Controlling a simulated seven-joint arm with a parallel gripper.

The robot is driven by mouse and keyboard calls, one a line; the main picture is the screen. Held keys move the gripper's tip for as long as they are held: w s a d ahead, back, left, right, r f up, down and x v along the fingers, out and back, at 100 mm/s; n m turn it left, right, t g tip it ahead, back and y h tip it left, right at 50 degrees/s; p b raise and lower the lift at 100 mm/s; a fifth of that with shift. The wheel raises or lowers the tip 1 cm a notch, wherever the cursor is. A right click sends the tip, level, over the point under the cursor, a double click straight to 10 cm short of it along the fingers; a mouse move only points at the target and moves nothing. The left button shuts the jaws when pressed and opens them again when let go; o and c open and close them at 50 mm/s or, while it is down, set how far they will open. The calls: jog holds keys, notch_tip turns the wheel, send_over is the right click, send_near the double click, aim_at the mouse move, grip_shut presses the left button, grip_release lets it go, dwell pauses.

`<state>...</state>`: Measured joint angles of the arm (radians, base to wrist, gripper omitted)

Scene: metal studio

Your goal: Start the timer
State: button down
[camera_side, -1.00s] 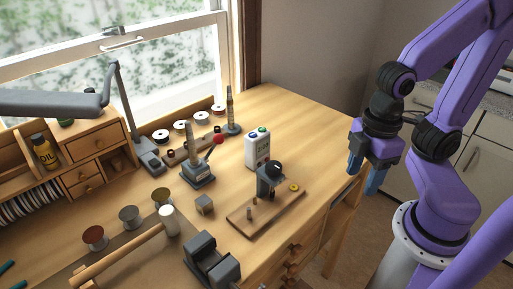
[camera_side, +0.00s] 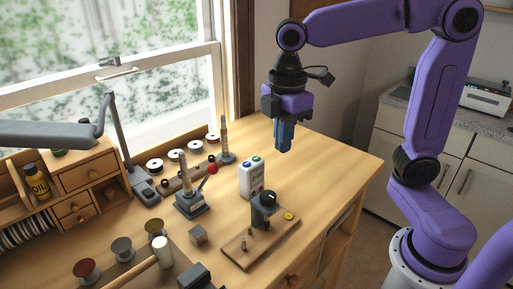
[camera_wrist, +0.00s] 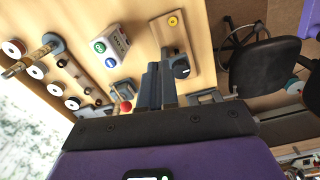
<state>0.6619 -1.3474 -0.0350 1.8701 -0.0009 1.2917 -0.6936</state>
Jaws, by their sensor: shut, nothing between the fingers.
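The timer (camera_side: 251,181) is a small white upright box with a blue and a green button on its top. It stands on the wooden bench near the middle of the side view. In the wrist view the timer (camera_wrist: 117,40) shows left of my fingers, with the green button (camera_wrist: 99,47) and the blue button (camera_wrist: 110,62) facing the camera. My gripper (camera_side: 283,150) points down, in the air above the bench, up and to the right of the timer in the side view. Its blue fingers are shut and empty, and appear apart from the timer.
A black-knobbed device on a wooden board (camera_side: 265,240) stands just in front of the timer. A red-knobbed lever tool (camera_side: 192,203) is to its left. Spools (camera_side: 172,155) and a lamp (camera_side: 120,125) stand near the window. The bench's right part is clear.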

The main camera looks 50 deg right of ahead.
notch_tip(320, 180, up, 6)
jog(key=n, duration=0.2)
send_over(257, 158)
jog(key=shift+f, duration=0.15)
notch_tip(257, 158, down, 14)
jog(key=shift+r, duration=0.1)
dwell(0.3)
